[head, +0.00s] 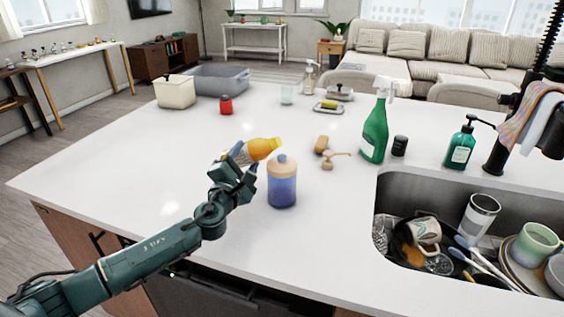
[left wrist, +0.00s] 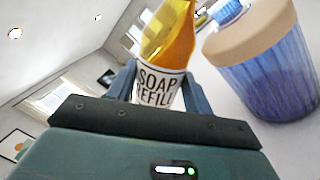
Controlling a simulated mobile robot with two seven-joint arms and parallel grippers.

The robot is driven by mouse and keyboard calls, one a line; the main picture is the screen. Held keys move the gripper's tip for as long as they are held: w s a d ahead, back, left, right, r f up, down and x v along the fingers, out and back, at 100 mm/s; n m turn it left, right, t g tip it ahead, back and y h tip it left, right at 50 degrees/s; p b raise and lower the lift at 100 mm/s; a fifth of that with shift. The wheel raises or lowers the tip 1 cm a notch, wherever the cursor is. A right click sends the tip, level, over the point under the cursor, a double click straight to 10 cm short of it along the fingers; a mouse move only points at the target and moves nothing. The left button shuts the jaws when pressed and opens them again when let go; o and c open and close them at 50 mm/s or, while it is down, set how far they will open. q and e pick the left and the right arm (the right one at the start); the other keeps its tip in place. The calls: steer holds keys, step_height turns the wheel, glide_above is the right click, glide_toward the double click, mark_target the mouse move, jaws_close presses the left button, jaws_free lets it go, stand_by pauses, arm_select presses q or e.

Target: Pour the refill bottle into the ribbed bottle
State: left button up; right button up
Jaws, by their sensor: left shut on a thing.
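My left gripper (head: 238,168) is shut on the refill bottle (head: 262,148), a clear bottle with amber liquid. In the head view it is tipped far over, its amber end pointing right above the ribbed bottle (head: 283,190). The left wrist view shows the "SOAP REFILL" label on the refill bottle (left wrist: 166,50) between my fingers. The ribbed bottle is blue-purple with a tan collar and stands upright on the counter. It also shows at the right of the left wrist view (left wrist: 268,82). Whether the refill bottle's mouth meets its opening, or liquid flows, I cannot tell. My right gripper is out of view.
A green spray bottle (head: 375,130) and a green soap dispenser (head: 461,145) stand behind the sink (head: 385,190), which holds dishes.

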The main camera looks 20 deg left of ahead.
arm_select(q)
steer(key=shift+a+m, duration=0.15)
steer(key=shift+m, duration=0.25)
steer(key=shift+r, duration=0.25)
steer(key=shift+a+r+m, duration=0.1)
steer(key=shift+m, duration=0.3)
steer(key=shift+a+r+m+h, duration=0.1)
steer(key=shift+r+m+h, duration=0.25)
steer(key=shift+m, duration=0.25)
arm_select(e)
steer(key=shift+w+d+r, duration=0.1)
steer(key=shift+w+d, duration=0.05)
arm_select(q)
steer(key=shift+r+m+p, duration=0.25)
steer(key=shift+m+p, duration=0.05)
steer(key=shift+p, duration=0.3)
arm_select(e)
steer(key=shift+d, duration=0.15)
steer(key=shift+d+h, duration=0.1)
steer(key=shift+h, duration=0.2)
arm_select(q)
steer(key=shift+r+m+p, duration=0.25)
steer(key=shift+m+p, duration=0.15)
steer(key=shift+p, duration=0.15)
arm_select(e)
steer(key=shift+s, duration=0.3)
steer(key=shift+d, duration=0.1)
